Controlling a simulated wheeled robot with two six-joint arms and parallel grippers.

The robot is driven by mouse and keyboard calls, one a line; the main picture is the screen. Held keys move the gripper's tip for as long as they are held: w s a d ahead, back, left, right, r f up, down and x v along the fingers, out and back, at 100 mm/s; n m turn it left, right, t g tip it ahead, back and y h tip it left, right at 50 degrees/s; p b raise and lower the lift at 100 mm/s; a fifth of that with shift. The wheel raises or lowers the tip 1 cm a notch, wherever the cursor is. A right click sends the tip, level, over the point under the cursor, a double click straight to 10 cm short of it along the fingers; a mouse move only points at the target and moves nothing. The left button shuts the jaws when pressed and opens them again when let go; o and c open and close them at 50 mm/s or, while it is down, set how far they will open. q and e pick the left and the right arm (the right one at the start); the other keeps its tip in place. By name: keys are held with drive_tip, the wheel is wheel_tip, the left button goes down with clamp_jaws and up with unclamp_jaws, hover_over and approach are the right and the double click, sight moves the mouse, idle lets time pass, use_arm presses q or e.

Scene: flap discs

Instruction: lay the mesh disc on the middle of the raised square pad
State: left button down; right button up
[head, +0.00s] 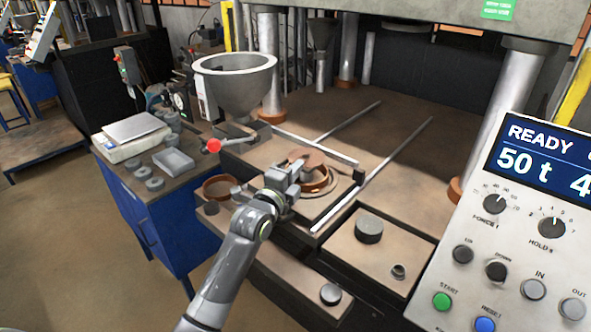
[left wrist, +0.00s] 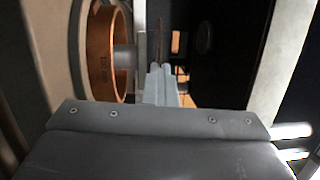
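My left gripper (head: 293,172) reaches in over the raised square pad (head: 313,211). In the left wrist view its fingers (left wrist: 160,85) are close together on a thin brown edge (left wrist: 159,40), which looks like the mesh disc seen edge-on. In the head view the brown disc (head: 307,158) lies about level in front of the fingers; its mesh cannot be made out. A copper-coloured ring (head: 322,184) is on the pad, below and partly hidden by the disc and gripper. A ring also shows in the left wrist view (left wrist: 104,55). My right gripper is not in view.
A second copper-coloured ring (head: 217,187) stands left of the pad. A grey hopper (head: 234,85) and a red-knobbed lever (head: 214,145) stand behind left. Two rails (head: 395,155) run back across the press bed. A dark cylinder (head: 369,230) and the control panel (head: 530,230) are right.

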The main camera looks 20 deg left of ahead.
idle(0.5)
use_arm(q)
drive_tip(key=shift+f+b, duration=0.35)
drive_tip(key=shift+b, duration=0.05)
drive_tip(key=shift+f, duration=0.1)
idle(0.8)
drive_tip(key=c, duration=2.1)
unclamp_jaws()
drive_tip(key=shift+o, duration=1.1)
drive_tip(key=shift+s+f, duration=0.1)
drive_tip(key=shift+f, duration=0.05)
drive_tip(key=shift+s+f, duration=0.1)
drive_tip(key=shift+f, duration=0.1)
drive_tip(key=shift+s, duration=0.15)
drive_tip(key=shift+s+a+r, duration=0.15)
drive_tip(key=shift+s, duration=0.5)
